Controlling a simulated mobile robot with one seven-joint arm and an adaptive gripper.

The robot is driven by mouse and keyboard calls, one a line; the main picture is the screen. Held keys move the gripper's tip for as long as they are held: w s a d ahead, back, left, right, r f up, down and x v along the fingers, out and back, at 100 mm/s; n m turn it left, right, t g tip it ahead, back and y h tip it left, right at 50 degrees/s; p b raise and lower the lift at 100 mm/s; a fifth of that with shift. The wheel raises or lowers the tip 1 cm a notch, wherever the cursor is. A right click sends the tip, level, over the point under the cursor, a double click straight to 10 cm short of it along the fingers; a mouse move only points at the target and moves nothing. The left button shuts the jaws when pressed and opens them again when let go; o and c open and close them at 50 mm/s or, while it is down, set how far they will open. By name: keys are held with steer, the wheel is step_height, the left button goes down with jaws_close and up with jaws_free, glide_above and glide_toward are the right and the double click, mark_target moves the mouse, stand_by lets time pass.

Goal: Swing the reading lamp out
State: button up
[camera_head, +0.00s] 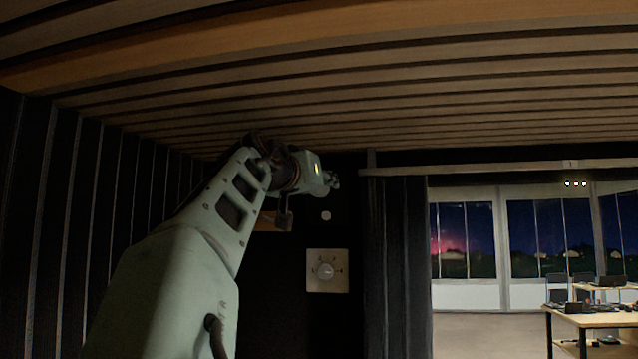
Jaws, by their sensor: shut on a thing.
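My arm reaches up from the lower left, and my gripper (333,181) is at its far end, near the dark back wall just under the ceiling. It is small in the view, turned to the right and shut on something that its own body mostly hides. No reading lamp stands out clearly; what the fingers hold fits the lamp, but its shape and angle cannot be told. A small dark piece (284,218) hangs below my wrist, and I cannot tell what it belongs to.
A brown wooden piece (271,222) is on the wall behind my wrist. A round white button (326,215) and a dial plate (327,271) are below my gripper. The slatted ceiling (400,100) is close above. A dark curtain (405,265) and a desk (600,320) are to the right.

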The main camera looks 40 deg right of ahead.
stand_by(0.5)
steer(key=o, duration=1.2)
steer(key=shift+a, duration=0.15)
steer(key=shift+s+a, duration=0.2)
steer(key=shift+a, duration=0.3)
steer(key=shift+r+v, duration=0.1)
steer(key=shift+v, duration=2.6)
steer(key=shift+r+v, duration=0.15)
steer(key=shift+v, duration=2.55)
steer(key=shift+s+d, duration=0.1)
